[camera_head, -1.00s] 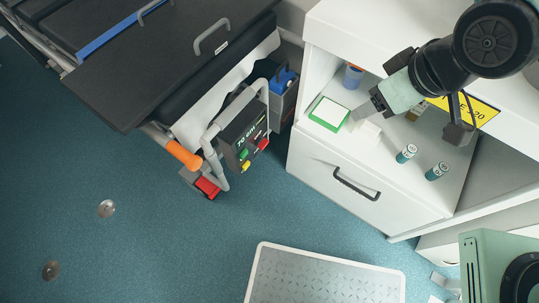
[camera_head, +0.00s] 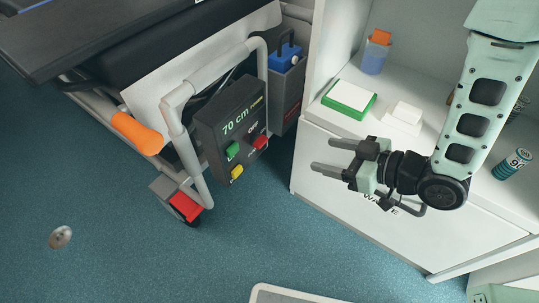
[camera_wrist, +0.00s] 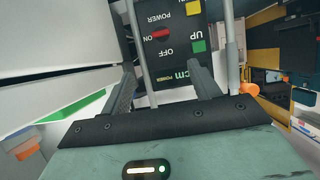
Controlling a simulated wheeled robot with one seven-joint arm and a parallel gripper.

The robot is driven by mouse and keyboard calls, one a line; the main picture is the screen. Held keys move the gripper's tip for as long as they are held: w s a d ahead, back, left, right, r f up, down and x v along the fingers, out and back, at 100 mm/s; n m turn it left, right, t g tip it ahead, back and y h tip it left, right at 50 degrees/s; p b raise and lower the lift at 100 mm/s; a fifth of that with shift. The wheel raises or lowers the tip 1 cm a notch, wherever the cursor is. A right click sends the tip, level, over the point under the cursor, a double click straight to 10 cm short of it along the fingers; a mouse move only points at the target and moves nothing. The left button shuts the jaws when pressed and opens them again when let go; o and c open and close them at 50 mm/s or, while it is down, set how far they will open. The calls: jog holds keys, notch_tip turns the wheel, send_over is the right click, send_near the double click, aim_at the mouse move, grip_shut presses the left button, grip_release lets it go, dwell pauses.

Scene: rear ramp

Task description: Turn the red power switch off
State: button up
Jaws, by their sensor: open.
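The red power switch (camera_head: 260,142) sits on the dark control box (camera_head: 229,112), which reads 70 cm, at the bed's end. In the wrist view the red switch (camera_wrist: 161,33) lies among the labels POWER, ON and OFF, ahead of and between my fingers. Which way it is set is too small to tell. My gripper (camera_head: 321,155) is open and empty, to the right of the box in the head view, with its fingers pointing at it. It appears apart from the switch. In the wrist view the gripper (camera_wrist: 160,66) has both fingers spread.
Green (camera_head: 233,149) and yellow (camera_head: 236,173) buttons sit beside the red switch. A grey tubular rail (camera_head: 190,140) bends around the box. An orange grip (camera_head: 137,131) is at left. A white cabinet (camera_head: 335,200) stands under my arm. Open blue floor lies below the box.

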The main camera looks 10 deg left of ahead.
aim_at(261, 141)
jog(key=b+x, duration=0.2)
jog(key=x, duration=0.6)
jog(key=b+x, duration=0.3)
jog(key=x, duration=0.5)
jog(key=shift+s+f+b, duration=0.1)
jog(key=shift+f+b, duration=0.15)
jog(key=shift+b, duration=0.1)
jog(key=shift+w+a+f, duration=0.2)
jog(key=shift+w+a, duration=0.05)
jog(key=shift+a, duration=0.4)
jog(key=c, duration=1)
